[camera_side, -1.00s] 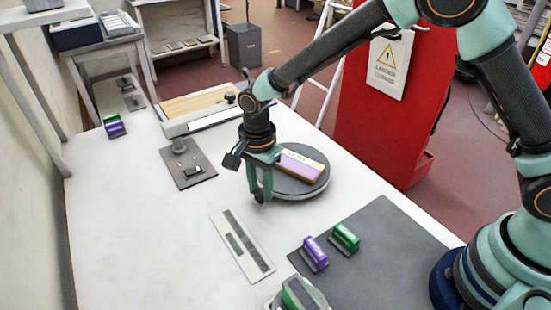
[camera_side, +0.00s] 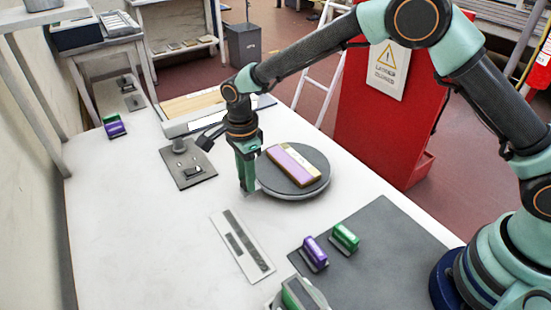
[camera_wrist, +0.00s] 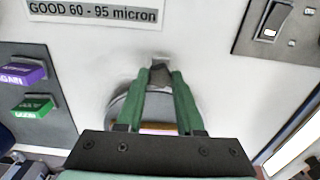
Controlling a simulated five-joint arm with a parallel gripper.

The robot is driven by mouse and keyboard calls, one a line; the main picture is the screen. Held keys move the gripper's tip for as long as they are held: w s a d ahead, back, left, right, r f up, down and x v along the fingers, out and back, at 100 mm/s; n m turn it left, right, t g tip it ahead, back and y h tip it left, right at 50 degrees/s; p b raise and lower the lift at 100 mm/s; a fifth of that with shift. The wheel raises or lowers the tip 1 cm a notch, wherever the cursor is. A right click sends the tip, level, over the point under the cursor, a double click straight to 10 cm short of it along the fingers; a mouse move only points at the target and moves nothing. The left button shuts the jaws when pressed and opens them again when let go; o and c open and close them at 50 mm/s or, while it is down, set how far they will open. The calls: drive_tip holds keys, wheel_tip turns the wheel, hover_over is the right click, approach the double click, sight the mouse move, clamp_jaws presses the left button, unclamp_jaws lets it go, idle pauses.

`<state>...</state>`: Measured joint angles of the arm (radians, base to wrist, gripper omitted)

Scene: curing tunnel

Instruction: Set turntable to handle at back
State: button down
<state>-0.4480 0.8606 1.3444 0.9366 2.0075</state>
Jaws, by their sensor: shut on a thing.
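The turntable (camera_side: 283,183) is a round grey disc on the white bench, with a purple, cream and brown block (camera_side: 295,165) lying on it. My gripper (camera_side: 247,188) is low at the disc's left edge in the side view. In the wrist view my gripper (camera_wrist: 160,80) has its green fingers closed together on a small dark grey handle (camera_wrist: 160,74). The handle sticks out from the disc's rim (camera_wrist: 122,108). The fingers and gripper body hide much of the disc and block there. In the side view the handle is hidden by the fingers.
A grey plate with a switch (camera_side: 188,165) stands left of my gripper. A labelled strip (camera_side: 242,245) lies in front. Purple (camera_side: 315,252) and green (camera_side: 345,237) blocks sit on a dark mat (camera_side: 385,245). A wooden-topped unit (camera_side: 195,105) is behind.

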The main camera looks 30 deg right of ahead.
drive_tip(key=shift+w+r, duration=0.1)
drive_tip(key=shift+w, duration=0.1)
idle(0.3)
drive_tip(key=c, duration=0.5)
unclamp_jaws()
drive_tip(key=shift+c, duration=0.2)
wheel_tip(320, 180, up, 12)
drive_tip(key=shift+d, duration=0.1)
drive_tip(key=s+d+r+n+t, duration=0.1)
drive_tip(key=s+d+r+n, duration=0.25)
drive_tip(key=d+r, duration=0.2)
drive_tip(key=s+d+r+n+t, duration=0.2)
drive_tip(key=s+d+r+n, duration=0.15)
drive_tip(key=d, duration=0.35)
drive_tip(key=s+d+n+t, duration=0.2)
drive_tip(key=s+d+n, duration=0.7)
drive_tip(key=s+n, duration=0.1)
drive_tip(key=shift+s+d+f+n+t, duration=0.15)
drive_tip(key=shift+s+n+t, duration=0.15)
drive_tip(key=shift+s+n, duration=0.1)
